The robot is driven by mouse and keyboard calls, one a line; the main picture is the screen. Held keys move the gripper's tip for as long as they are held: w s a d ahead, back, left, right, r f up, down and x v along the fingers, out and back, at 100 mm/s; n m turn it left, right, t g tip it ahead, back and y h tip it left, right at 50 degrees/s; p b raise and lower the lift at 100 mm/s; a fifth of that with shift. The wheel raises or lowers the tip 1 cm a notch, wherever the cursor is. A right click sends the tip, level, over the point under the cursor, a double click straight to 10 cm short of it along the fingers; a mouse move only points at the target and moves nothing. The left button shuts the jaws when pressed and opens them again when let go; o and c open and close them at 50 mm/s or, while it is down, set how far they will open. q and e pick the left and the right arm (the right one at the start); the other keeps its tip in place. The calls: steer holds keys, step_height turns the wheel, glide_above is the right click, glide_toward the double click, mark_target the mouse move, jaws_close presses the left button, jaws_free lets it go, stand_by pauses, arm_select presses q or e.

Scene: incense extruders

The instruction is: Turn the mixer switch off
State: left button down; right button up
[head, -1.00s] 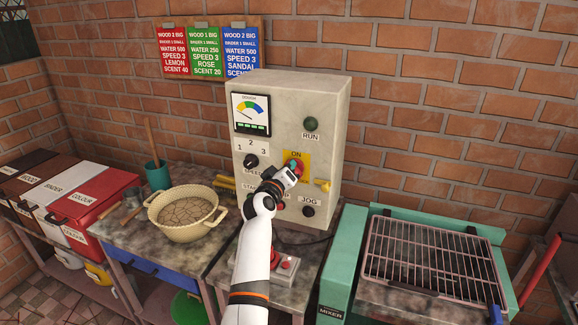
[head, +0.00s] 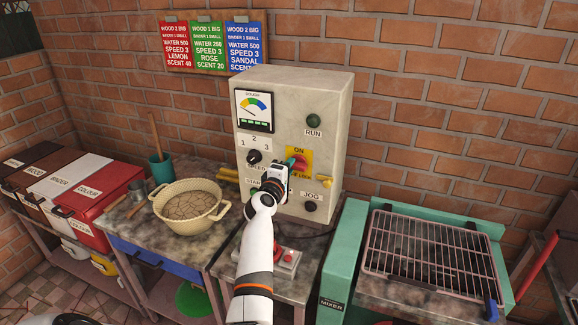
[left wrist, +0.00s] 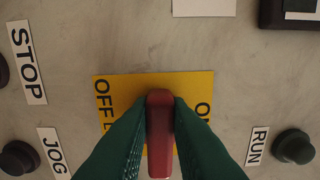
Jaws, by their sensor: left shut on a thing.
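The mixer switch is a red handle (head: 300,161) on a yellow plate (head: 304,153) marked ON and OFF, on the front of the grey control box (head: 340,110). My left gripper (head: 291,164) is at the handle and covers part of the plate in the head view. In the left wrist view, its green fingers (left wrist: 160,118) are shut on the red handle (left wrist: 160,135), one on each side. My right gripper is not in view.
The RUN button (head: 313,121), JOG button (head: 310,206) and speed knob (head: 255,157) surround the switch. A cream pot (head: 190,222) stands on the table at left. A wire rack (head: 425,258) lies on the teal machine at right.

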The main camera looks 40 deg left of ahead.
arm_select(q)
steer(key=shift+f+n, duration=0.15)
steer(key=shift+n, duration=0.25)
steer(key=c, duration=1.4)
jaws_free()
steer(key=shift+o, duration=0.2)
steer(key=b+v, duration=0.2)
steer(key=v, duration=1)
